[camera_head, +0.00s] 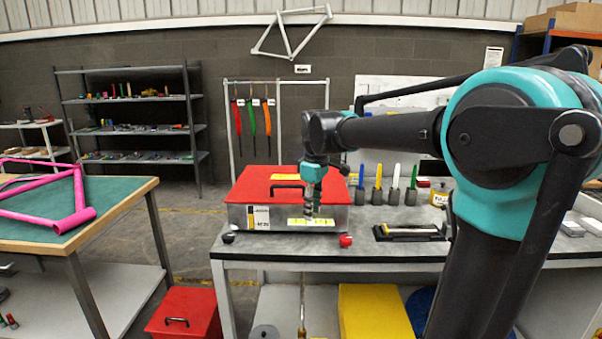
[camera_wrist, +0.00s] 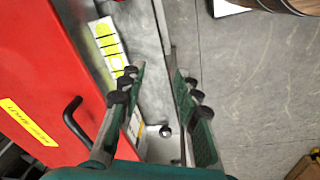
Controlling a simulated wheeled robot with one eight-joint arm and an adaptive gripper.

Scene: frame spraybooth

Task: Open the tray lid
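A metal tray (camera_head: 235,217) with a red lid (camera_head: 262,178) stands on the grey workbench, and the lid lies shut on it. A black bar handle (camera_head: 287,187) sits on the lid. My gripper (camera_head: 310,216) points down by the tray's front side, to the right of the handle, and hides part of that side. In the wrist view, my gripper (camera_wrist: 160,72) has its two fingers apart with nothing between them. The red lid (camera_wrist: 40,60) fills the left there, with the black handle (camera_wrist: 70,122) left of the fingers. Contact with the tray cannot be told.
A red knob (camera_head: 346,241) and a black knob (camera_head: 228,237) sit at the bench's front edge. Coloured-handled tools (camera_head: 395,185) stand right of the tray, behind a dark flat object (camera_head: 408,232). A table (camera_head: 110,212) with a pink frame stands left across a floor gap.

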